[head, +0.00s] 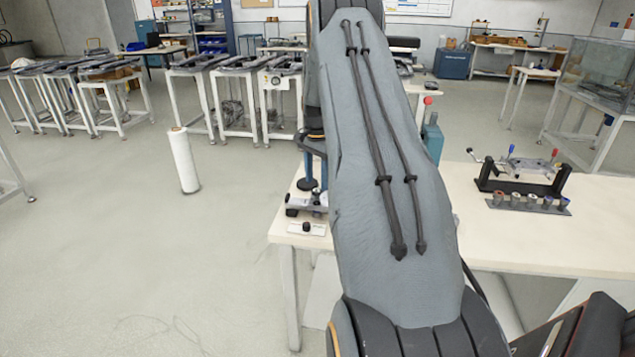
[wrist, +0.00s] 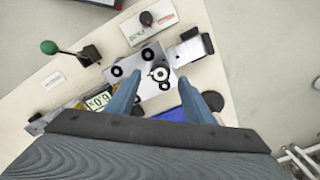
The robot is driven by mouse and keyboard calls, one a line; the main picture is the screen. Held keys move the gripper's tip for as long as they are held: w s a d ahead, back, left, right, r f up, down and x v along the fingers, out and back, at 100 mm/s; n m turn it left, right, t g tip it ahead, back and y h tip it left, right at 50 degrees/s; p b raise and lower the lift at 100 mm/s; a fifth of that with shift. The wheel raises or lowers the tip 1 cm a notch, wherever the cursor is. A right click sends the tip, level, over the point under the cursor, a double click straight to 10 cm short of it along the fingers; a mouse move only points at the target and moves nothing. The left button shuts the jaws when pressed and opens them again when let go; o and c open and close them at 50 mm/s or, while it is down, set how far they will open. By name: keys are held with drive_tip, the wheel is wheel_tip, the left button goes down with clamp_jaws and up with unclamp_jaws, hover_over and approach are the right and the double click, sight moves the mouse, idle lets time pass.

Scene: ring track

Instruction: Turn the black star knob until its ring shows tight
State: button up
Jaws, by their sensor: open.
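A small dark knob (wrist: 146,18) sits on a pale plate (wrist: 160,33) with red and green marks, near the table edge at the top of the wrist view. It is too small to tell its star shape or read a ring. A like dark knob (head: 305,227) on a white plate shows at the table's front left corner in the head view. My gripper (wrist: 160,80) is open, with its two blue fingers apart and nothing seen held. Its fingertips point at a white block (wrist: 140,83) with several black rings, below the knob plate in the picture. My arm hides part of the table in the head view.
A green-balled lever (wrist: 48,47) stands at the left of the wrist view, and a silver-and-black clamp (wrist: 190,47) at the right. The table (head: 540,240) carries a black stand (head: 525,185) on the right. A white roll (head: 184,160) stands on open floor.

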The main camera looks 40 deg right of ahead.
sight(316, 190)
drive_tip(key=shift+f+p, duration=0.4)
drive_tip(key=shift+f, duration=1)
drive_tip(key=c, duration=1.1)
drive_tip(key=shift+o, duration=0.2)
drive_tip(key=shift+m+b, duration=0.3)
drive_tip(key=shift+b, duration=0.1)
drive_tip(key=m+b, duration=0.4)
drive_tip(key=shift+f+m, duration=0.1)
drive_tip(key=shift+m, duration=0.2)
drive_tip(key=m+b, duration=0.3)
drive_tip(key=m, duration=0.2)
drive_tip(key=shift+w+r+m, duration=0.1)
drive_tip(key=shift+r+m, duration=0.1)
drive_tip(key=shift+m, duration=0.1)
